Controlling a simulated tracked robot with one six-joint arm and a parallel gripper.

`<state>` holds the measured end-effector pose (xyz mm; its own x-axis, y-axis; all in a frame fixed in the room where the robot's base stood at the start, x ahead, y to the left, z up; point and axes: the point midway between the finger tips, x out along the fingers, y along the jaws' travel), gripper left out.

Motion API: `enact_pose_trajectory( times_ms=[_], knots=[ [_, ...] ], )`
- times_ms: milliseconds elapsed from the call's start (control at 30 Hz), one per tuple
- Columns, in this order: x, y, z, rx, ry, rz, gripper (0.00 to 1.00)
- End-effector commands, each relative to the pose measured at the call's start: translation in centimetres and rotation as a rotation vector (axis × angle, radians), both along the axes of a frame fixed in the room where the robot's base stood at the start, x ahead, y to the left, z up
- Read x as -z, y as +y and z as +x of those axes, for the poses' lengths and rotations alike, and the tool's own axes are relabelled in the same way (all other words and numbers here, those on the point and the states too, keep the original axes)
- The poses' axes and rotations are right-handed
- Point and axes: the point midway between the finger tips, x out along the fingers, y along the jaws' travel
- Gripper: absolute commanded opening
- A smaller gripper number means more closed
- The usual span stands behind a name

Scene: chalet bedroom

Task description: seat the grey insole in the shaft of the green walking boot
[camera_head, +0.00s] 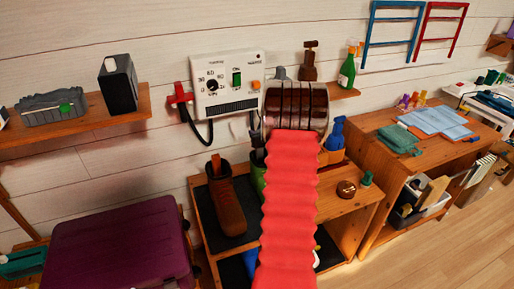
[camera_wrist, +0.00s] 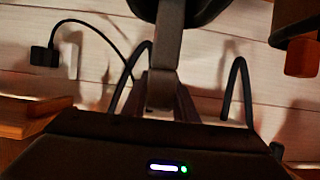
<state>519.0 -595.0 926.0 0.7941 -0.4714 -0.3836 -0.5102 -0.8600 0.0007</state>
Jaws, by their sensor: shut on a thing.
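The green walking boot (camera_head: 259,172) stands on the wooden rack, right of a brown boot; my red arm hides most of it, and its dark opening barely shows. My gripper is hidden behind my arm in the head view. In the wrist view, my gripper (camera_wrist: 163,100) is shut on a narrow grey strip, apparently the grey insole (camera_wrist: 169,45), which stands up from the jaws. A dark rounded shape is at the strip's upper end; I cannot tell what it is or whether they touch.
The brown boot (camera_head: 226,200) stands on the rack (camera_head: 333,212). A control box (camera_head: 228,86) with a black cable is on the wall above. A blue bottle (camera_head: 336,133) is right of my arm. A purple case (camera_head: 123,250) is at the lower left, a desk (camera_head: 380,140) at the right.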

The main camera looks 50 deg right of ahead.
Motion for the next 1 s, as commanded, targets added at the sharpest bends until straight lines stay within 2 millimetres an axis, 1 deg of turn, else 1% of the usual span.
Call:
enact_pose_trajectory(
  times_ms=[33,133,467,567,800,900,1000],
  knots=[
    [0.9,0.0,0.0,0.0,0.001,0.002,0.0],
    [1.9,0.0,0.0,0.0,0.0,0.0,0.0],
    [2.1,-0.1,-0.1,0.001,-0.001,-0.001,0.0],
    [2.5,-0.1,-0.1,0.001,0.0,0.0,0.0],
    [5.5,-0.1,-0.1,0.003,0.002,0.002,0.0],
    [6.4,-0.1,-0.1,0.002,0.001,0.001,0.0],
    [6.7,-0.1,-0.1,0.002,0.0,-0.001,0.0]
  ],
)
